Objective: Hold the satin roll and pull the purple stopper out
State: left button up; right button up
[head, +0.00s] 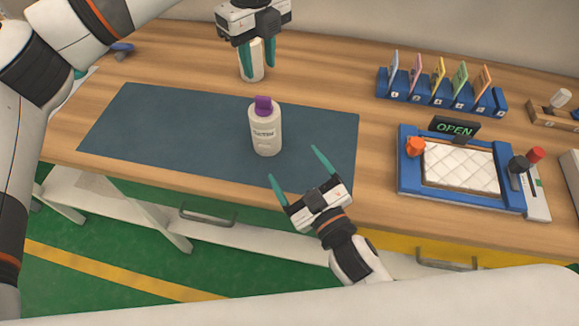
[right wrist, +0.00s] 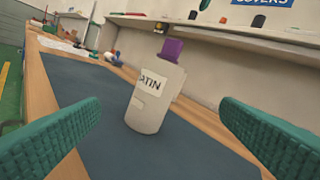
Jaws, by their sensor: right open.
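The satin roll (head: 265,133) is a whitish bottle-shaped cylinder with a label, standing upright on the dark blue mat (head: 180,130). The purple stopper (head: 263,104) sits in its top. In the right wrist view the roll (right wrist: 150,105) and the stopper (right wrist: 171,49) show between my fingers in the picture. My right gripper (head: 293,164) is open and empty, to the near right of the roll, apart from it. My left gripper (head: 258,62) points down behind the roll. A white cylinder (head: 253,73) shows at its fingers; I cannot tell whether it is gripped.
A blue rack (head: 440,101) of coloured cards stands at the back right. A blue-framed tray (head: 404,178) with a quilted white pad and an OPEN sign (head: 455,128) is to the right. The mat left of the roll is clear.

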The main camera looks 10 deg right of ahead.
aim_at(265, 130)
jog(key=w+m, duration=0.1)
jog(key=a+f+m, duration=0.1)
jog(key=m, duration=0.1)
jog(key=w+f+m, duration=0.1)
jog(key=shift+w+a+f+m, duration=0.2)
jog(key=shift+w+a+m, duration=0.05)
jog(key=shift+w+m, duration=0.05)
jog(key=x, duration=1.1)
jog(key=shift+w+a+f, duration=0.1)
jog(key=shift+w+f, duration=0.15)
jog(key=shift+w, duration=0.1)
jog(key=shift+c, duration=0.4)
